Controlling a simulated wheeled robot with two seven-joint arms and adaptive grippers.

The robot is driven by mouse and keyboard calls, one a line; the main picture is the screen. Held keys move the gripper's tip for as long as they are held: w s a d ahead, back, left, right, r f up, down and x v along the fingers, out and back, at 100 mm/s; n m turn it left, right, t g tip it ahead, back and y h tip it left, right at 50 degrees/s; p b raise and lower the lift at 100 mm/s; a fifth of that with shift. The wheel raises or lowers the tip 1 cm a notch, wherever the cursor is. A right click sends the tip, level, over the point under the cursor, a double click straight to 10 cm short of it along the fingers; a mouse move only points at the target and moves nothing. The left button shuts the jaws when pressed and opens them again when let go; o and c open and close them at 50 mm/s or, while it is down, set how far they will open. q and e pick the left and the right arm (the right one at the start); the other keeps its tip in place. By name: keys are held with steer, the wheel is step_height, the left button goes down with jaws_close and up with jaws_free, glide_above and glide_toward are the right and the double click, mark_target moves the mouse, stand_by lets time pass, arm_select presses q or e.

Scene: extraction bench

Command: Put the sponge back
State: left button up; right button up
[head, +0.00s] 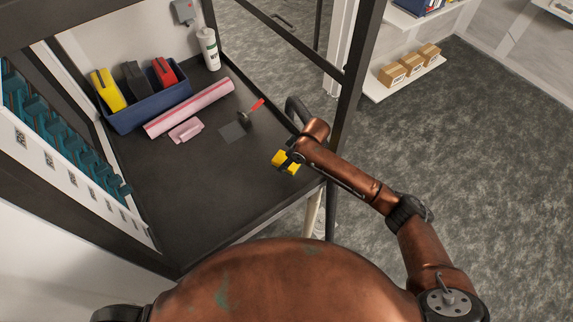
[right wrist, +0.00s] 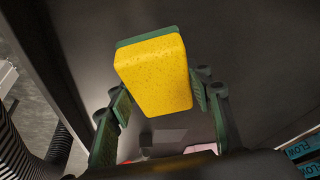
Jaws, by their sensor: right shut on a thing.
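A yellow sponge (head: 279,158) with a green layer is held between the fingers of my right gripper (head: 287,162), over the right edge of the bench. In the right wrist view the sponge (right wrist: 155,75) fills the space between the green-padded fingers of the right gripper (right wrist: 160,92). It looks raised off the dark bench top (head: 165,215); its exact height is hard to tell. A flat grey square (head: 232,132) lies on the bench, left of and beyond the gripper. My left gripper is out of view.
A blue bin (head: 150,112) holds yellow, black and red items. A pink roll (head: 190,107), a small pink piece (head: 186,130), a red-handled tool (head: 250,111) and a white bottle (head: 209,50) are on the bench. A dark frame post (head: 352,90) stands beyond the arm. The front bench is clear.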

steer(key=shift+s+f+p, duration=0.3)
steer(key=shift+f+p, duration=0.1)
steer(key=shift+f, duration=0.35)
steer(key=shift+w+f, duration=0.2)
steer(key=shift+f, duration=0.35)
steer(key=shift+w+f, duration=0.15)
steer(key=shift+f, duration=0.35)
steer(key=shift+s+r, duration=0.1)
steer(key=shift+s, duration=0.1)
steer(key=o, duration=1)
steer(key=shift+f, duration=0.2)
steer(key=shift+r, duration=0.3)
steer(key=b+v, duration=0.1)
steer(key=v, duration=1)
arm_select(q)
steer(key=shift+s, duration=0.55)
arm_select(e)
steer(key=shift+s+d+r, duration=0.1)
steer(key=shift+d+r, duration=0.05)
steer(key=shift+r, duration=0.2)
